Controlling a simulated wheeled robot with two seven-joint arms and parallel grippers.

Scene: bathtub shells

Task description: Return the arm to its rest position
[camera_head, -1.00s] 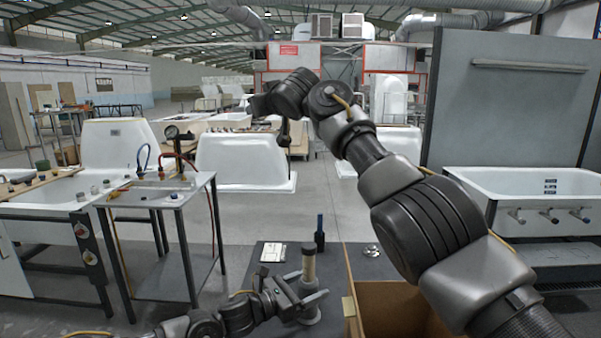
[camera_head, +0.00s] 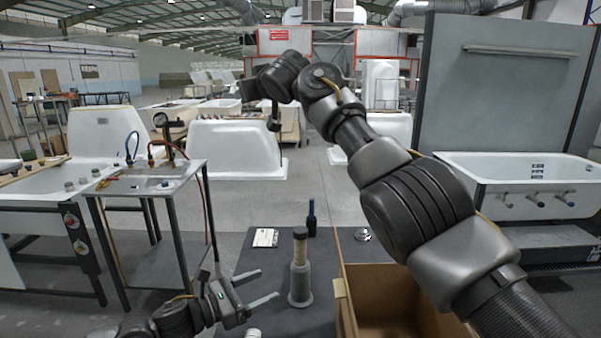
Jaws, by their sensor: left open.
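My left gripper (camera_head: 270,286) is at the lower left of the head view, low over the dark tabletop (camera_head: 262,262). Its two fingers are apart and point right, with nothing between them. A grey bottle-like piece (camera_head: 300,284) with a tan neck and dark cap stands upright just right of the fingertips, apart from them. My right arm (camera_head: 415,205) reaches up and across from the lower right. Its far end is raised over the background, and whether its jaws are open cannot be made out.
An open cardboard box (camera_head: 394,288) sits right of the grey piece. A dark bottle (camera_head: 311,220), a white card (camera_head: 265,237) and a small silver item (camera_head: 362,235) are behind. A metal side table (camera_head: 150,183) stands left. A white item (camera_head: 253,333) shows at the bottom edge.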

